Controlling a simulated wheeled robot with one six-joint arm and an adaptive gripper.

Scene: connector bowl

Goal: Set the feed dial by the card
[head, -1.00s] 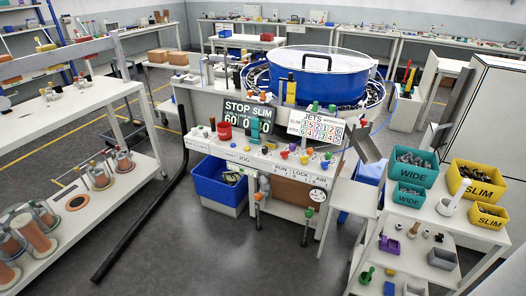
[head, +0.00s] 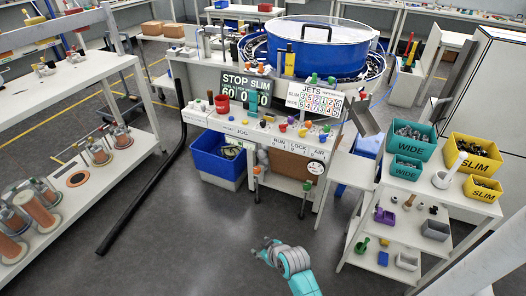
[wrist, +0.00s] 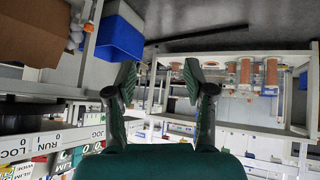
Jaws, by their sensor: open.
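The card (head: 316,97), headed JETS, stands at the back of the white control console (head: 240,131) and has rows of coloured numbers for SLIM and WIDE. A dark display (head: 246,84) beside it reads STOP SLIM with numbers below. Several small coloured knobs sit on the console top; which one is the feed dial I cannot tell. My gripper (head: 268,250) is in front of the console, well apart from it, over the floor. In the wrist view my gripper (wrist: 161,82) is open with nothing between its fingers.
A blue bowl feeder (head: 325,48) stands behind the console. A blue bin (head: 215,162) sits under its left. At right, a shelf table holds teal WIDE bins (head: 410,140) and yellow SLIM bins (head: 472,152). A long black bar (head: 150,205) lies left; the floor between is clear.

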